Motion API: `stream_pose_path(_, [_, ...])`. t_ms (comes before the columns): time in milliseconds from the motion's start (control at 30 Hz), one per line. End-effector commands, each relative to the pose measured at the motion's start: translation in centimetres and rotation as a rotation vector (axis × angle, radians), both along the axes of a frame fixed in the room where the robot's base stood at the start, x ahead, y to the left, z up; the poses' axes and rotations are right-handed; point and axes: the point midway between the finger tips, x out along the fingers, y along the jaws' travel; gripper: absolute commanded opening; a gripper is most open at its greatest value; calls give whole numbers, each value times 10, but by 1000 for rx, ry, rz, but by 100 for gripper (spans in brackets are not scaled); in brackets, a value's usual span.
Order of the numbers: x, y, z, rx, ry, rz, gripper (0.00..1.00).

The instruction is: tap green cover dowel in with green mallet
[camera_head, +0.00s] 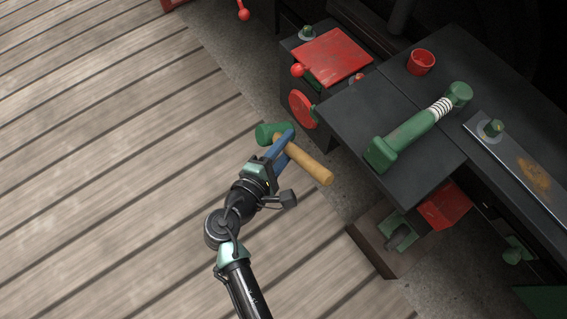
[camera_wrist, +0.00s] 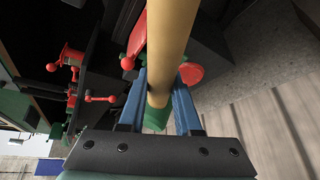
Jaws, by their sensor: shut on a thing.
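My gripper (camera_head: 283,147) is shut on the wooden handle of the green mallet (camera_head: 315,168), close to its green head. The head is to the left of the blue fingers and the handle points down right. In the wrist view the mallet's handle (camera_wrist: 168,45) runs between the blue fingers (camera_wrist: 160,100), with part of the green head below. I cannot tell surely which part is the green cover dowel. Small green pegs show on the far-left block (camera_head: 306,33) and on the steel plate (camera_head: 494,128); the mallet is apart from both.
A dark bench (camera_head: 350,115) to the right bears a green cylinder with a spring (camera_head: 415,132) and a red cup (camera_head: 421,62). A red plate (camera_head: 332,56) and red handwheel (camera_head: 302,109) stand beyond my gripper. The plank floor (camera_head: 110,160) at left is clear.

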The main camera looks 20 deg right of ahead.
Motion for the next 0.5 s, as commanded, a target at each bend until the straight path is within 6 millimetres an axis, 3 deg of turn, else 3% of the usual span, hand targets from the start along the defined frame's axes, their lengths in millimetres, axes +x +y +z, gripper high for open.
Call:
stream_pose_path(33, [2,-2,-23,-49,-11,30,0])
stream_pose_path(300, [15,-2,-60,-263,-81,161,0])
stream_pose_path(500, [20,0,-75,-354,-119,204,0])
